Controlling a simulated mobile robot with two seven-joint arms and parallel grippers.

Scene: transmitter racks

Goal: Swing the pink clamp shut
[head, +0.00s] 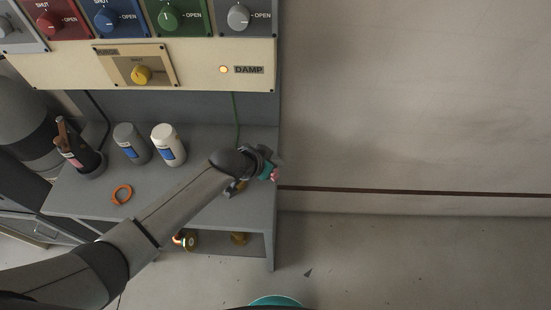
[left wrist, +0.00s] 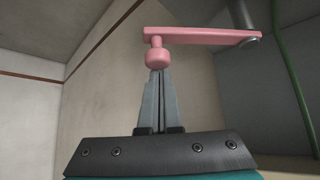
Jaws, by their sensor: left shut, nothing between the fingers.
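The pink clamp (left wrist: 200,36) is a flat bar with a round knob (left wrist: 157,57) hanging from its left end. In the left wrist view its right end meets a grey post (left wrist: 240,14). My left gripper (left wrist: 158,75) is shut and empty, its fingertips right at the knob; I cannot tell whether they touch it. In the head view my left gripper (head: 270,168) is at the right end of the grey bench, and only a bit of pink (head: 275,174) shows beside it. The rest of the clamp is hidden there. My right gripper is not in view.
A cream panel with knobs (head: 200,78) is above. A green cable (head: 236,115) runs down behind. Right of the bench is open floor.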

